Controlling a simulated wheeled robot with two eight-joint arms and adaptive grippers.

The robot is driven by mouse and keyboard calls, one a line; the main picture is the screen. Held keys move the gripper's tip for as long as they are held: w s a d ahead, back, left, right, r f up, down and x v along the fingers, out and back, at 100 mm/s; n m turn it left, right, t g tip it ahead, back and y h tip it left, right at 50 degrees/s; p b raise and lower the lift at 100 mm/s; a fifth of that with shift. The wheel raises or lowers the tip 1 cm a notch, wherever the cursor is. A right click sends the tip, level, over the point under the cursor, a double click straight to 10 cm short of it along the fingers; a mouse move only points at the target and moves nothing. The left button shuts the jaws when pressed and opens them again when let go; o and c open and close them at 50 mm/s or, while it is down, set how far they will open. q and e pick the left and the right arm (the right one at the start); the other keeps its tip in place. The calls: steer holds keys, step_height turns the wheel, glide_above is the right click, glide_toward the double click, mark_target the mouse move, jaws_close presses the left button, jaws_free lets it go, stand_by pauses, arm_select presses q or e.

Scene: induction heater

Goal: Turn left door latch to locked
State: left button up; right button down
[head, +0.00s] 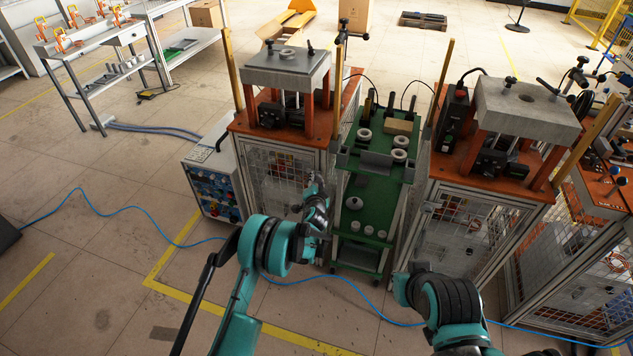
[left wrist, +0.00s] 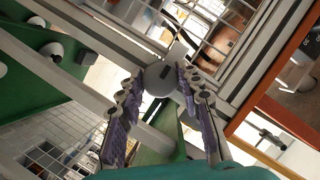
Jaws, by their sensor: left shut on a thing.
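The left door latch (left wrist: 160,78) is a round grey knob with a dark slot, set on the door's metal frame in the left wrist view. My left gripper (left wrist: 158,80) has its two padded fingers on either side of the knob and is shut on it. In the head view my left gripper (head: 318,192) is at the right edge of the left machine's mesh door (head: 275,178). The latch is hidden there behind the gripper. My right arm comes in at the lower right of the head view, but its gripper cannot be made out.
A green cart (head: 370,205) with rings and cups stands close to the right of my left gripper. A second press machine (head: 490,185) stands beyond it. A control box (head: 212,180) is at the left. A blue cable (head: 120,208) runs over the floor.

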arm_select(q)
steer(key=o, duration=1.2)
steer(key=shift+c, duration=0.2)
steer(key=shift+s, duration=0.15)
steer(key=v, duration=1.1)
steer(key=shift+s, duration=0.4)
steer(key=shift+r, duration=0.15)
